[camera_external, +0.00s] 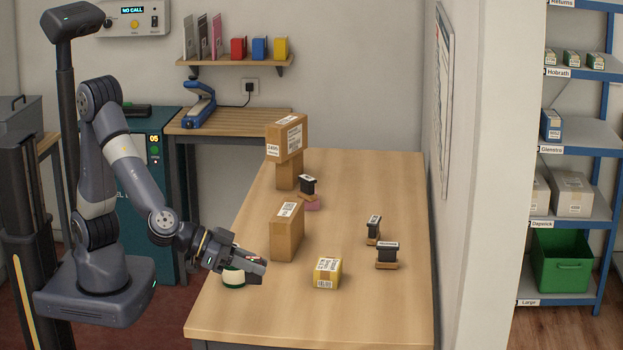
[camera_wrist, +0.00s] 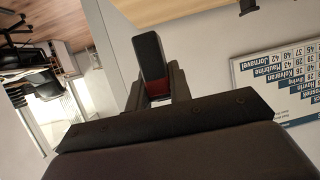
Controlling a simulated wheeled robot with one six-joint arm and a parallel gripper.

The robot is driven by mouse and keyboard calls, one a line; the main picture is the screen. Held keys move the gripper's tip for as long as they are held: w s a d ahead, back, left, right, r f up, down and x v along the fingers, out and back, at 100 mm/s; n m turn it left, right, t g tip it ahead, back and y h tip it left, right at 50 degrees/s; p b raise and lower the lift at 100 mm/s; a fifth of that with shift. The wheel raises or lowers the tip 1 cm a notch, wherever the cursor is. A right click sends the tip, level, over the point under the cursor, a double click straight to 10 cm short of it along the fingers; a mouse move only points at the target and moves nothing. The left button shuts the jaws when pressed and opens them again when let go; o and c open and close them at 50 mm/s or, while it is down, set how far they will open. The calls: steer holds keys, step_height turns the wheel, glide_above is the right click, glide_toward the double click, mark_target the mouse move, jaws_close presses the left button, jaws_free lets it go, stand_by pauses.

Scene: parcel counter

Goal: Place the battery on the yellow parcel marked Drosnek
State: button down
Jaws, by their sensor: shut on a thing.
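My gripper (camera_external: 258,263) is over the near left part of the counter, to the left of the yellow parcel and apart from it. In the wrist view, its fingers (camera_wrist: 155,85) are shut on a dark block with a red end, which I take for the battery (camera_wrist: 150,55). In the external view the battery is mostly hidden by the fingers; only a bit of red shows. The yellow parcel (camera_external: 327,272) sits on the counter with a white label on it. The label print is too small to read, and the parcel's top looks clear.
A green and white roll (camera_external: 234,279) is on the counter just below my gripper. A brown carton (camera_external: 284,235) stands behind, and stacked cartons (camera_external: 289,140) farther back. Stamps (camera_external: 387,254) (camera_external: 373,229) (camera_external: 307,186) stand right and behind. The counter's front right (camera_external: 380,310) is bare.

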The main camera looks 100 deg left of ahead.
steer(key=w+a+r+n+y+p, duration=0.2)
steer(key=w+a+r+p, duration=0.1)
steer(key=w+a, duration=0.55)
steer(key=n+g+y+p, duration=0.1)
steer(key=n+y+p, duration=0.1)
glide_above(328, 265)
step_height(328, 265, down, 4)
steer(key=shift+r+b, duration=0.1)
steer(key=shift+b, duration=0.6)
steer(key=shift+f+b, duration=0.35)
steer(key=shift+f, duration=1.8)
steer(key=shift+f, duration=0.15)
steer(key=c, duration=1.3)
jaws_free()
